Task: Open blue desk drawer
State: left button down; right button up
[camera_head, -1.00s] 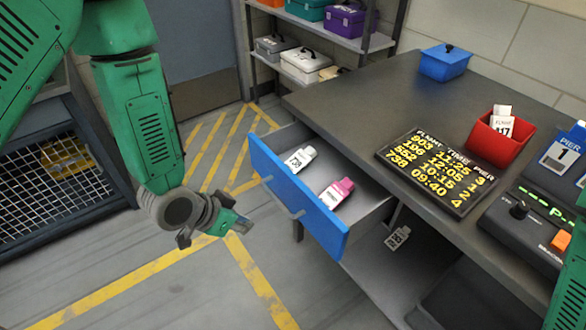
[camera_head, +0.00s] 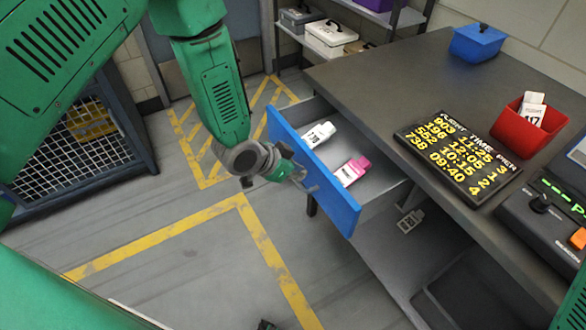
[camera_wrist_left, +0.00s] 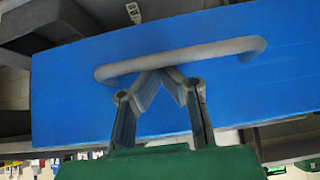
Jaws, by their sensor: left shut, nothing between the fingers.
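The blue desk drawer (camera_head: 312,172) stands open out of the grey desk (camera_head: 385,85), its inside showing. Its grey bar handle (camera_wrist_left: 180,58) spans the blue front in the left wrist view. A white tagged item (camera_head: 318,135) and a pink and white one (camera_head: 352,171) lie inside. My left gripper (camera_head: 303,182) is at the outer side of the drawer front, by the handle. In the left wrist view its fingers (camera_wrist_left: 160,78) meet at the tips just below the bar, shut and empty; whether they touch it is unclear. My right gripper is not seen.
On the desk are a blue box (camera_head: 479,43), a red bin (camera_head: 527,130), a flight board (camera_head: 457,156) and a console (camera_head: 545,210). A mesh cage (camera_head: 75,150) stands left. Floor before the drawer is clear.

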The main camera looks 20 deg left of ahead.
pick_arm(q)
jog(key=s+a+p, duration=0.3)
jog(key=s+a, duration=0.6)
jog(key=s, duration=0.1)
jog(key=shift+s, duration=0.3)
jog(key=shift+d, duration=0.15)
